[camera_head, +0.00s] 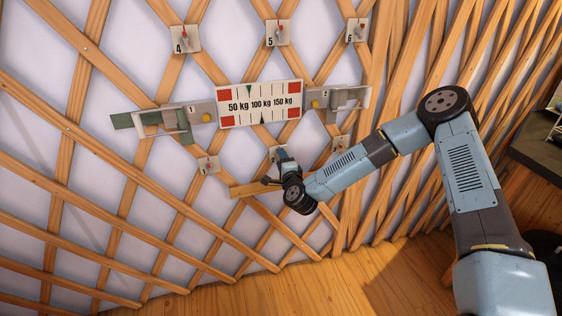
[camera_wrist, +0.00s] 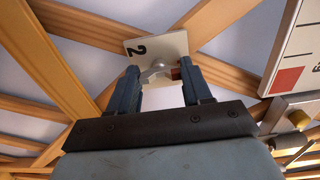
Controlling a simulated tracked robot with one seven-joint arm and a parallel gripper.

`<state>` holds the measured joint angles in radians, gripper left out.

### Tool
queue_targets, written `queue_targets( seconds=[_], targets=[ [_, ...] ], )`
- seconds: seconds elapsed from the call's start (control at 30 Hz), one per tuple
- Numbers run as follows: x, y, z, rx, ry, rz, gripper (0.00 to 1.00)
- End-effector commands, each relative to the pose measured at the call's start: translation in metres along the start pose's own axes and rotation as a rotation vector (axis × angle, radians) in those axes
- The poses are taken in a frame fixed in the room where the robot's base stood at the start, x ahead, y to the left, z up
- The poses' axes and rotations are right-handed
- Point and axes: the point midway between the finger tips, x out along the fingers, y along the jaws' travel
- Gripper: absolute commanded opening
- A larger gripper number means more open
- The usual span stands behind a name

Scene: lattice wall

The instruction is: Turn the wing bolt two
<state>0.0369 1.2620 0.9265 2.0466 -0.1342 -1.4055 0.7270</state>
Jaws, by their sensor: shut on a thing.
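The plate marked 2 (camera_wrist: 178,44) is fixed on the wooden lattice in the upper middle of the wrist view. A pale, rounded wing bolt (camera_wrist: 156,72) stands out from it. My gripper (camera_wrist: 160,70) has one finger on each side of this wing bolt and is shut on it. The fingers hide the bolt's sides. In the head view, my gripper (camera_head: 284,160) is at the lattice below the weight sign, and it covers most of plate 2 (camera_head: 275,151).
Above is a sign reading 50, 100 and 150 kg (camera_head: 260,104), with metal brackets left (camera_head: 170,118) and right (camera_head: 345,97). Plates 1 (camera_head: 208,166) and 3 (camera_head: 341,145) flank my gripper. Plates 4 (camera_head: 186,40), 5 (camera_head: 277,34) and another (camera_head: 356,32) are higher up.

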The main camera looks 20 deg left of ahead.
Motion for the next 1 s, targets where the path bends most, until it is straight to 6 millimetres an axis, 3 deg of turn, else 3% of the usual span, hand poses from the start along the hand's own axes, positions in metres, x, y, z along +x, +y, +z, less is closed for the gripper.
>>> queue_targets(
  seconds=[0.4,0.43,0.6,0.7,1.0],
  targets=[
    [-0.0025,0.0048,0.0007,0.006,-0.003,0.011,0.18],
    [-0.0026,0.0049,0.0007,0.006,-0.003,0.011,0.51],
    [-0.0018,0.0035,0.0003,0.005,-0.002,0.008,0.67],
    [-0.0013,0.0027,0.0001,0.005,-0.001,0.006,0.74],
    [-0.0044,0.0016,-0.0001,0.005,0.0,0.003,0.74]
  ],
)
